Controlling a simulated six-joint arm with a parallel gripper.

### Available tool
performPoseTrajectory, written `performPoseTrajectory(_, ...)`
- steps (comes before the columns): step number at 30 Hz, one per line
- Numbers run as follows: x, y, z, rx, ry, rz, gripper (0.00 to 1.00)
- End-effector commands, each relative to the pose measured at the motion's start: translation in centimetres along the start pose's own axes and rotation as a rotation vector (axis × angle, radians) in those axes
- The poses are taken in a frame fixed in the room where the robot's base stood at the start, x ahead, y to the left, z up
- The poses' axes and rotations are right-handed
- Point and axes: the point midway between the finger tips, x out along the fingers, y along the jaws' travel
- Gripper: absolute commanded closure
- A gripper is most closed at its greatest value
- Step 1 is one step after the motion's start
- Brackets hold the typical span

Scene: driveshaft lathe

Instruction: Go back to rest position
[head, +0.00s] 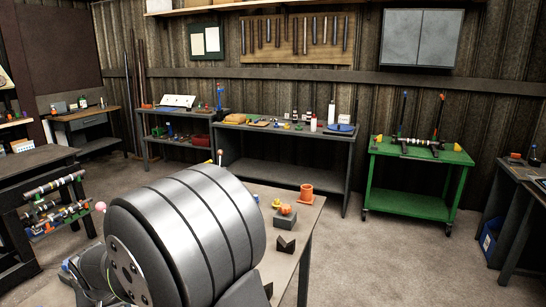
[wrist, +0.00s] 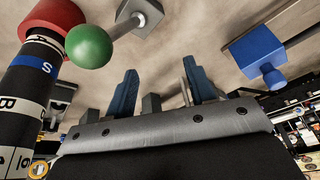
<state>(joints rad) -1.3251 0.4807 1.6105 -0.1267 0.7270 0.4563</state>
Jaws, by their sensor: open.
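My gripper (wrist: 160,68) shows in the wrist view with its two blue fingers spread apart. It is open and nothing is between the fingers. It does not show in the head view. Near it in the wrist view, a green ball (wrist: 89,46) on a grey rod lies to the left of the fingers, apart from them. A dark cylinder (wrist: 30,84) with white letters and a red end (wrist: 55,14) is at the far left. A blue block with a knob (wrist: 257,52) is to the right, apart from the fingers.
A near bench (head: 302,219) holds an orange cup (head: 306,193) and a dark notched block (head: 285,244). A green cart (head: 420,151) carrying a shaft stands at the right. A grey workbench (head: 285,132) with small items is at the back. Open floor (head: 400,250) lies between.

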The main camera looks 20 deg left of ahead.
Motion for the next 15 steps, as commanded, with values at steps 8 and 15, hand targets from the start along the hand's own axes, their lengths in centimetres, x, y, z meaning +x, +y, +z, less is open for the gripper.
performPoseTrajectory(8,0.19,-0.26,-0.30,-0.007,-0.037,0.025,0.50)
performPoseTrajectory(15,0.18,-0.24,-0.30,-0.007,-0.038,0.026,0.50)
